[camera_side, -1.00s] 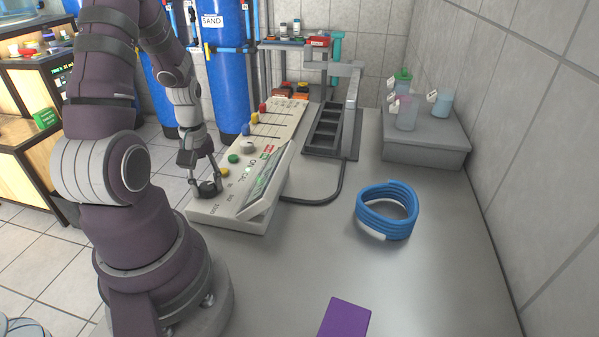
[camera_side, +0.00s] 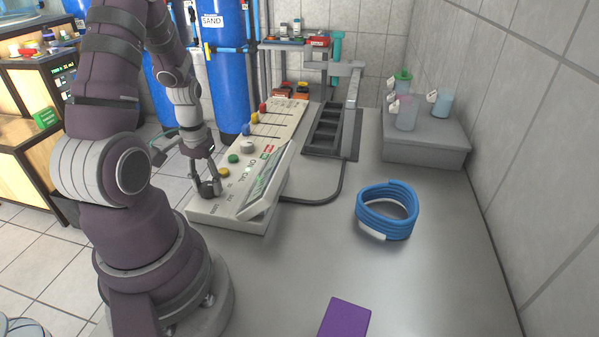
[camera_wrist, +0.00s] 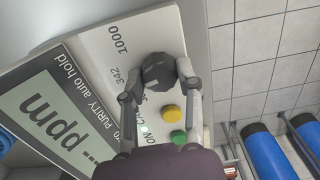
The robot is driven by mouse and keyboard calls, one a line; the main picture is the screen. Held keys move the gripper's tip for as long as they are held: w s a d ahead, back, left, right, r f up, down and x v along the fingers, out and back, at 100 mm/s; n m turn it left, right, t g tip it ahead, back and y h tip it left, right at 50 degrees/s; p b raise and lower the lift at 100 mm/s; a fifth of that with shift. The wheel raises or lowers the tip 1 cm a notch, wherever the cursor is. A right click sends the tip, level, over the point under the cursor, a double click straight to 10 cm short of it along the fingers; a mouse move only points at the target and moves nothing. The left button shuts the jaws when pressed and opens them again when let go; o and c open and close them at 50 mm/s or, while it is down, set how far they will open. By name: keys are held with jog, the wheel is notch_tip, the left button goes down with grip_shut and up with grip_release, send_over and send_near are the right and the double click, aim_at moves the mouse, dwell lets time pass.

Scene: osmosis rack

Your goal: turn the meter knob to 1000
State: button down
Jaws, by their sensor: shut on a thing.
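The meter is a pale console (camera_side: 228,222) with a tilted display, on the near left of the bench. Its black knob (camera_wrist: 158,72) shows in the wrist view, beside the printed marks "342" and "1000". My gripper (camera_wrist: 155,88) is shut on the knob, one finger on each side of it. In the side view my gripper (camera_side: 206,184) reaches down onto the knob, which is partly hidden by the fingers. The display (camera_wrist: 55,112) shows "ppm" with dashes. The knob's pointer mark is hard to make out.
A yellow button (camera_wrist: 171,113) and a green button (camera_wrist: 178,137) sit close to the fingers. A blue hose coil (camera_side: 387,210) lies right on the bench. A purple block (camera_side: 344,318) is at the front. Containers stand on a grey block (camera_side: 425,150) at the back.

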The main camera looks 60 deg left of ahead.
aim_at(207, 185)
jog(key=m, duration=0.5)
jog(key=shift+m, duration=0.3)
jog(key=m, duration=0.5)
jog(key=shift+m, duration=0.3)
jog(key=c, duration=0.7)
grip_release()
jog(key=shift+c, duration=0.2)
notch_tip(207, 185, up, 12)
